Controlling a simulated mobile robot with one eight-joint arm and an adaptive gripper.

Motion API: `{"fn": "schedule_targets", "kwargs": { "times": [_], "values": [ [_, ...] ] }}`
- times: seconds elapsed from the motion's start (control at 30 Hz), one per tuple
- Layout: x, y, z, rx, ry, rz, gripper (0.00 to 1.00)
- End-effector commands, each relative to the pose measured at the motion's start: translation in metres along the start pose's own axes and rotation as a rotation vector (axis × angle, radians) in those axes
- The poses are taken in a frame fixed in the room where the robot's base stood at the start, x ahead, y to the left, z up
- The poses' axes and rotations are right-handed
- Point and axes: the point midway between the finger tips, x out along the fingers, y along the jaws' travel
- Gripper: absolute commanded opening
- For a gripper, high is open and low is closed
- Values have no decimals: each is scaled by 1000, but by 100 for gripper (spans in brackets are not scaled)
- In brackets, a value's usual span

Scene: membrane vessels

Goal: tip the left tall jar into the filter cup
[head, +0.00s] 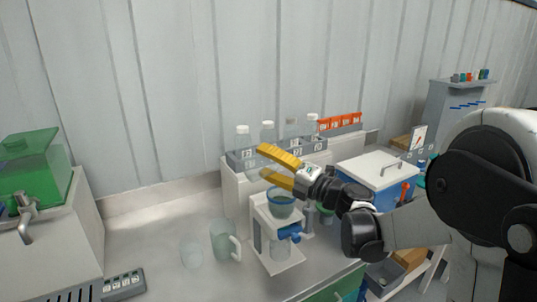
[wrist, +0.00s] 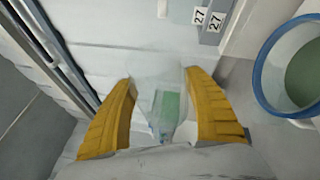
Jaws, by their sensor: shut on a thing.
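My gripper (head: 262,167) has yellow fingers and is above and slightly left of the filter cup. In the wrist view the fingers (wrist: 163,112) close on a clear vessel (wrist: 168,82), which I take to be the left tall jar. It is see-through, with a green patch showing in or through it; its tilt and contents are hard to tell. In the head view it is only faintly visible between the fingers. The filter cup (head: 281,208) has a blue rim and sits on a white stand; it also shows at the right of the wrist view (wrist: 262,88), apart from the jar, with greenish content.
A clear glass (head: 191,254) and a pale mug (head: 222,241) stand left of the stand. Several capped bottles (head: 243,136) stand in a numbered rack behind. A blue box with a white lid (head: 378,168) is right. A green tank (head: 30,170) is far left.

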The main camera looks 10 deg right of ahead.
Motion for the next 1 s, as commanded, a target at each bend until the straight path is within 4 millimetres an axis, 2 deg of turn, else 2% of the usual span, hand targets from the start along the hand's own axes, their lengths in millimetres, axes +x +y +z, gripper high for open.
{"fn": "schedule_targets", "kwargs": {
  "times": [0.03, 0.1, 0.2, 0.37, 0.47, 0.83, 1.0],
  "values": [
    [3, 12, 0, -80, 21, -34, 27],
    [5, 15, -3, -198, 50, -83, 27],
    [7, 16, -8, -322, 82, -134, 27],
    [7, 14, -9, -407, 101, -169, 27],
    [7, 20, -4, -504, 125, -210, 27],
    [2, 39, 20, -1143, 285, -473, 27],
    [-1, 36, 24, -1259, 312, -522, 27]
  ]
}}
